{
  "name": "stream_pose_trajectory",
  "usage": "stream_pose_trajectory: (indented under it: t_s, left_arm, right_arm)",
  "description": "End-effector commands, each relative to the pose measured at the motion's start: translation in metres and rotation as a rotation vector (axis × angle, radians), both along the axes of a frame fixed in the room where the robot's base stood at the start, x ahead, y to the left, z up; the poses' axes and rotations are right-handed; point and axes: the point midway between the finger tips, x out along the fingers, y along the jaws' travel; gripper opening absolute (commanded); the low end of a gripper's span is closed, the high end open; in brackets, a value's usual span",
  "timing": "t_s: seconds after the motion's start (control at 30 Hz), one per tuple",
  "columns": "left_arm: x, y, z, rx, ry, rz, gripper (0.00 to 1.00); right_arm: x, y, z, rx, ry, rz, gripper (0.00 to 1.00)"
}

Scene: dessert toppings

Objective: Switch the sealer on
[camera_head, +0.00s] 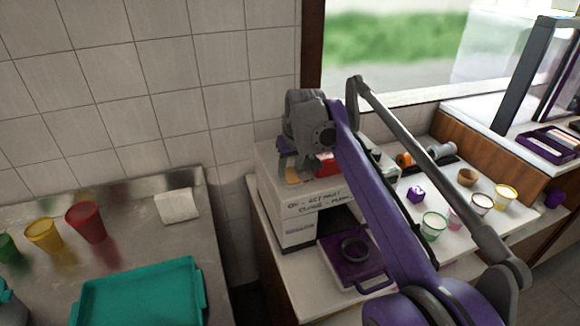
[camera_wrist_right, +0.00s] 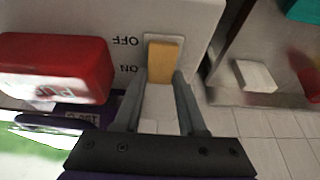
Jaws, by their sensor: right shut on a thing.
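The sealer (camera_head: 275,207) is a white box-shaped machine at the tiled wall, with printed text on its front. Its yellow-orange switch (camera_wrist_right: 164,62) sits in a pale frame beside the OFF and ON labels, which appear upside down in the right wrist view. The switch also shows in the head view (camera_head: 292,174). I cannot tell which setting it is at. My right gripper (camera_wrist_right: 162,80) is down at the sealer's top, with a finger on each side of the switch's near end and shut on it. My left gripper is out of view.
A red block with lettering (camera_wrist_right: 55,66) stands beside the switch. A purple tray with a round ring (camera_head: 330,262) sits at the sealer's front. A teal tray (camera_head: 140,295) lies on the left counter.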

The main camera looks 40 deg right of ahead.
Motion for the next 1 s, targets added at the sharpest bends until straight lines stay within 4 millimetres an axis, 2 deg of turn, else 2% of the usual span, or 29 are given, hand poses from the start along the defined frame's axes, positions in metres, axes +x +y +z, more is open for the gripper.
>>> stream_pose_trajectory:
  t_s: [0.17,0.5,0.93,0.97,1.0]
  left_arm:
    - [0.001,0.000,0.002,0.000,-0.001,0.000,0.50]
    - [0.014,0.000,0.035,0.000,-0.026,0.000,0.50]
    - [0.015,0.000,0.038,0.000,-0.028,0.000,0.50]
    - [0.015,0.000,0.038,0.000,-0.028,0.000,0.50]
    - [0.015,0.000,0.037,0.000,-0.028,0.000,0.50]
  right_arm:
    - [0.001,0.000,0.001,0.002,0.007,0.000,0.00]
    - [0.008,-0.002,0.001,0.073,0.223,0.001,0.00]
    - [0.008,-0.003,-0.003,0.089,0.281,0.000,0.00]
    - [0.008,-0.003,-0.003,0.089,0.281,0.000,0.42]
    - [0.008,-0.003,-0.003,0.089,0.281,0.000,0.49]
